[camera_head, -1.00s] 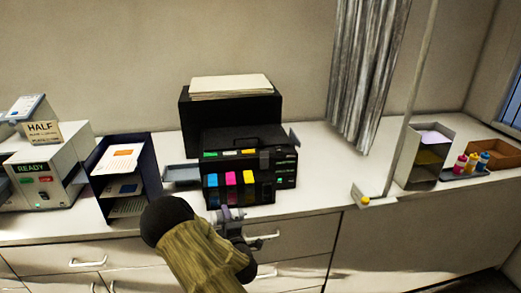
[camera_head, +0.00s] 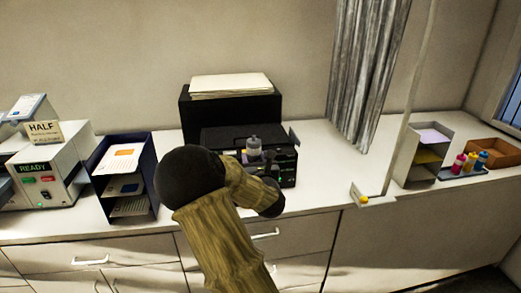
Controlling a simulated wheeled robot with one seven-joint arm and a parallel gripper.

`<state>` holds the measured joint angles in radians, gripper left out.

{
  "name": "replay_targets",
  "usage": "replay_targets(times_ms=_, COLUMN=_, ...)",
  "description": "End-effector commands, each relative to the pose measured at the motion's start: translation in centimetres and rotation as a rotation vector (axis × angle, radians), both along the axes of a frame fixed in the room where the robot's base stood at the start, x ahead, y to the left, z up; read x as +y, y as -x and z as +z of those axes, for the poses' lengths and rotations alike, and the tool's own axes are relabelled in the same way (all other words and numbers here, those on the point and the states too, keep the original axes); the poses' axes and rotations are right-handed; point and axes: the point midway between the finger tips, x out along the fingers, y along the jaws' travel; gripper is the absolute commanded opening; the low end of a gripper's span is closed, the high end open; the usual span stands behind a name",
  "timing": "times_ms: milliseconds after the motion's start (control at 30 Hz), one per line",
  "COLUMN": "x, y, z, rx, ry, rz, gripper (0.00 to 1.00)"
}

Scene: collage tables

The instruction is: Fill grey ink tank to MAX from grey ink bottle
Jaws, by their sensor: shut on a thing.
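The black printer (camera_head: 222,137) stands on the counter with its front ink tanks hidden behind my arm, so the grey tank and its level cannot be seen. My gripper (camera_head: 256,159) is raised in front of the printer's upper front, partly hidden by my wrist. It is shut on a small grey bottle (camera_head: 253,145), which looks like the grey ink bottle. The bottle looks roughly upright against the printer top. Whether it touches the printer or a tank opening cannot be told.
A dark paper rack (camera_head: 150,163) stands left of the printer, beside a white READY machine (camera_head: 62,165). A black box (camera_head: 272,110) with paper is behind. A curtain (camera_head: 362,80), a thin post and several coloured bottles (camera_head: 470,161) are at right.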

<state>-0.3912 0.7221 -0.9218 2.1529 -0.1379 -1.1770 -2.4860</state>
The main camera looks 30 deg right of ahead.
Motion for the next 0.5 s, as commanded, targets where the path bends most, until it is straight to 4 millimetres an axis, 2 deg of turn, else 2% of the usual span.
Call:
replay_targets(times_ms=33, x=-0.8, y=0.3, z=1.3, rx=-0.003, ry=0.011, rz=-0.011, gripper=0.13)
replay_targets(times_ms=167, x=-1.8, y=0.7, z=2.6, rx=0.008, ry=0.035, rz=-0.029, gripper=0.13)
replay_targets(times_ms=500, x=-2.0, y=0.8, z=2.7, rx=0.011, ry=0.039, rz=-0.031, gripper=0.13)
